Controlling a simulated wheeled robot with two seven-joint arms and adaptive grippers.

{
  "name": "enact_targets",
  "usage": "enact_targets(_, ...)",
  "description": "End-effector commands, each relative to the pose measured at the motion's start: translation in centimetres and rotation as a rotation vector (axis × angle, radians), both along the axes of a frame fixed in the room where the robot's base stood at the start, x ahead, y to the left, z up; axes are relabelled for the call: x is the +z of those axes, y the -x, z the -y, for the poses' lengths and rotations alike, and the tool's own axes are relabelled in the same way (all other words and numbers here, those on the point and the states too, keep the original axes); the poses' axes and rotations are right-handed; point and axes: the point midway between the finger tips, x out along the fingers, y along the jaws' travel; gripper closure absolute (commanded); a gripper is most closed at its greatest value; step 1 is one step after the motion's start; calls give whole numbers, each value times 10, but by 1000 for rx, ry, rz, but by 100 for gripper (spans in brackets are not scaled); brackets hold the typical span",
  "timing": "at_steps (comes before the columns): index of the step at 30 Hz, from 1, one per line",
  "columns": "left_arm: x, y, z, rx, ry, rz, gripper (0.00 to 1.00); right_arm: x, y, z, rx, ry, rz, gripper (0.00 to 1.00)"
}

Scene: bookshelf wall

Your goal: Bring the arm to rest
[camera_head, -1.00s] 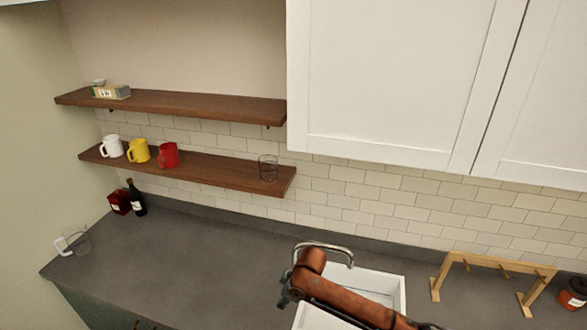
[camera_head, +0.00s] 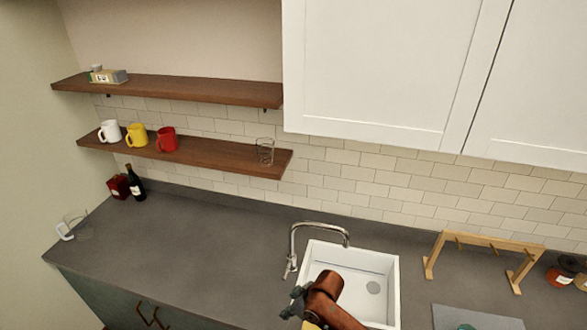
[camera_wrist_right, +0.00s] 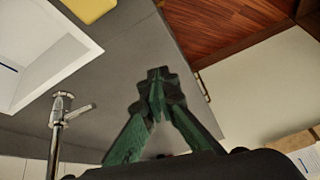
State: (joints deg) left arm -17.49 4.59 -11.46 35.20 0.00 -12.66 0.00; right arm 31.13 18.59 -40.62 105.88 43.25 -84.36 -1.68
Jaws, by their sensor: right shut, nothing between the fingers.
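My right arm, orange-brown, comes in at the bottom of the head view, in front of the white sink (camera_head: 394,285). Its dark right gripper (camera_head: 293,303) points left over the counter, just left of the sink's near part. In the right wrist view the green fingers of the right gripper (camera_wrist_right: 157,78) meet at their tips, shut and empty, with grey counter behind them. My left gripper is not in view.
A chrome faucet (camera_head: 318,228) stands behind the gripper. A wooden rack (camera_head: 490,241) and jars (camera_head: 560,274) stand at the right. The counter (camera_head: 180,240) left of the sink is mostly clear. A shelf (camera_head: 215,153) holds mugs and a glass.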

Motion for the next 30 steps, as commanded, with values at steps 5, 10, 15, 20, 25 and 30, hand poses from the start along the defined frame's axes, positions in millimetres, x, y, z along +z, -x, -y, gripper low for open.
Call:
enact_targets(5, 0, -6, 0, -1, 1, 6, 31, -24, 36, 44, -170, -63, -16, 100)
enact_targets(10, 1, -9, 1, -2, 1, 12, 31, -44, 72, 111, -378, -71, -22, 100)
enact_targets(15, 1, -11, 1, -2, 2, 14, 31, -62, 124, 196, -614, -23, -34, 100)
enact_targets(20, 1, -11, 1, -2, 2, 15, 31, -69, 175, 265, -791, 53, -44, 100)
enact_targets(25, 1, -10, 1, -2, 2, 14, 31, -70, 217, 312, -907, 121, -52, 100)
enact_targets(30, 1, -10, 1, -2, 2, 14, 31, -67, 252, 347, -995, 182, -58, 100)
